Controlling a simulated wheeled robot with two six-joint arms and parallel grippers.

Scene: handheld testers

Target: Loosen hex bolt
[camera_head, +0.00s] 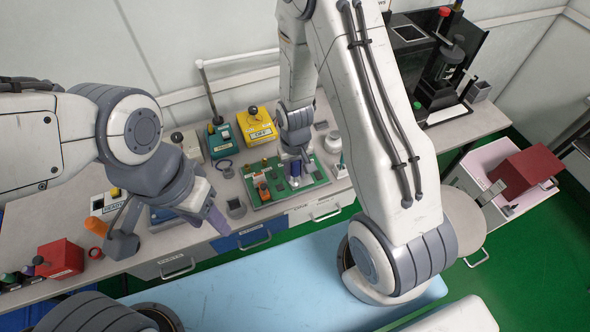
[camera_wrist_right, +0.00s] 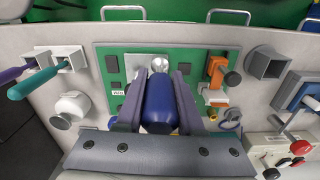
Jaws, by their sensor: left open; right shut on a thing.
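My right gripper (camera_wrist_right: 160,76) is shut on a blue cylindrical handle (camera_wrist_right: 160,105), with one finger on each side. The handle's far end meets a silver rounded piece (camera_wrist_right: 160,63) over the green panel (camera_wrist_right: 107,52); I cannot tell whether the two are joined. No hex bolt head is clearly visible. My left gripper (camera_head: 203,212) is open and empty over the bench's front edge, left of the board.
The bench (camera_head: 60,220) carries a yellow box (camera_head: 256,124), a green device (camera_head: 220,140), a red box (camera_head: 60,258) and an orange-handled tool (camera_head: 96,226). In the wrist view, an orange lever (camera_wrist_right: 217,72) is right of the handle and a teal-handled tool (camera_wrist_right: 35,82) is left.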

